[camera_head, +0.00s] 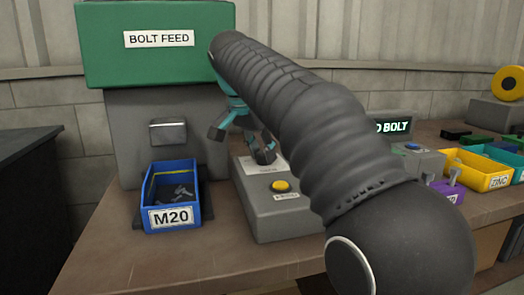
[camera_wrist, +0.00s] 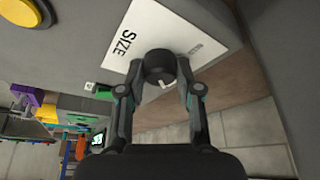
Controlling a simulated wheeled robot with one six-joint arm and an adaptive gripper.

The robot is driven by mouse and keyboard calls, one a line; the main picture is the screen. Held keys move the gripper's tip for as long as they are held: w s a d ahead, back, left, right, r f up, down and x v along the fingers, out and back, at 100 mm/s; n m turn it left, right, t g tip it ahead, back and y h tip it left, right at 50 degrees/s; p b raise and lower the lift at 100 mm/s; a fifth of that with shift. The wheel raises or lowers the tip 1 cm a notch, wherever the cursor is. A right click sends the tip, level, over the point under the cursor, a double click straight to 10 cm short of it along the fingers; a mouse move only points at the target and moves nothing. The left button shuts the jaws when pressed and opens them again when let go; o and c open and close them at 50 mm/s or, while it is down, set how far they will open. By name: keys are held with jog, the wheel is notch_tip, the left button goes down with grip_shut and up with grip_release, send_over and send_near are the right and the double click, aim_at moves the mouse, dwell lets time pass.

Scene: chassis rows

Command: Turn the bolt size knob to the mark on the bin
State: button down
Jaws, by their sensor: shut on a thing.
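The blue bin (camera_head: 152,190) stands under the bolt feed and bears the mark M20. It holds a few grey bolts. The bolt size knob (camera_wrist: 159,66) is a short black cylinder on a white plate (camera_wrist: 128,48) lettered SIZE, with a light pointer line on its side. My gripper (camera_wrist: 162,72) is shut on the knob, one fingertip at each side. In the head view my gripper (camera_head: 241,139) is over the grey control box (camera_head: 285,222), and the knob is hard to make out there. The plate's size marks are too small or hidden to read.
A yellow button (camera_head: 281,186) is on the box in front of the plate. The green BOLT FEED unit (camera_head: 155,60) stands behind the bin. A yellow bin (camera_head: 484,183) and other coloured parts lie to the right. My arm hides the middle of the bench.

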aim_at(252, 168)
jog(key=shift+m, duration=0.6)
jog(key=shift+g, duration=0.3)
jog(key=shift+h, duration=0.3)
jog(key=c, duration=0.8)
grip_release()
jog(key=shift+o, duration=0.2)
jog(key=shift+a+r, duration=0.1)
jog(key=v, duration=0.7)
jog(key=shift+r, duration=0.1)
jog(key=shift+s, duration=0.1)
